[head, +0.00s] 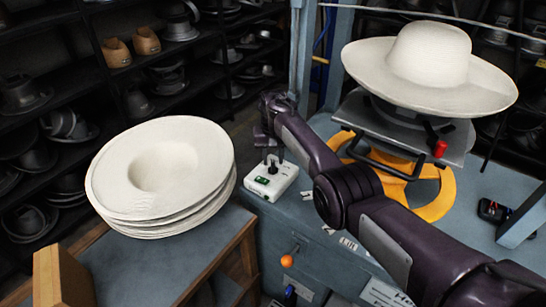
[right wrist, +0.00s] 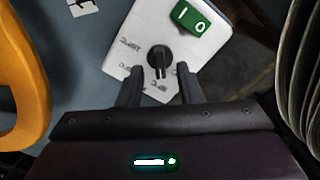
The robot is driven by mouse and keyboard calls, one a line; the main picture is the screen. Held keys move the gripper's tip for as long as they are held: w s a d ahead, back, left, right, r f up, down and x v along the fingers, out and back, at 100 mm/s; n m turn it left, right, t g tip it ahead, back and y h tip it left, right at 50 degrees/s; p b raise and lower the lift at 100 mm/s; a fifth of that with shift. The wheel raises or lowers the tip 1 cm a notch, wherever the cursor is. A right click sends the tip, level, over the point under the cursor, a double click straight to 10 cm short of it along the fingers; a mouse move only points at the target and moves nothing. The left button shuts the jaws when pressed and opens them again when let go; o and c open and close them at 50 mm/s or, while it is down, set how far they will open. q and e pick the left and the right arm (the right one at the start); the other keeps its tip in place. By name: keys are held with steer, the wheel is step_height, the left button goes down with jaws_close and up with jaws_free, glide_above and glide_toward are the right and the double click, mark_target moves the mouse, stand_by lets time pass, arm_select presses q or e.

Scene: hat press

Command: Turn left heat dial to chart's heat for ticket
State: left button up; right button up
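A white control box (head: 270,180) sits on the blue bench, left of the hat press. In the right wrist view the box (right wrist: 140,25) carries a black dial (right wrist: 159,58) with faint lettering beside it and a green rocker switch (right wrist: 188,17). My right gripper (head: 270,154) is above the box, pointing down. In the right wrist view its two fingers (right wrist: 158,70) are apart, one on each side of the dial, with gaps showing between fingers and knob. My left gripper is not in view. I cannot make out a readable chart or ticket.
A stack of cream hat bodies (head: 160,175) lies on a side table at left. A cream hat (head: 430,65) sits on the press, above a yellow ring (head: 433,205). An orange knob (head: 287,261) is on the bench front. Partly hidden cards (head: 385,293) show there.

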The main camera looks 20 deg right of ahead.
mark_target(273, 164)
step_height(273, 164, up, 6)
steer(key=p, duration=0.5)
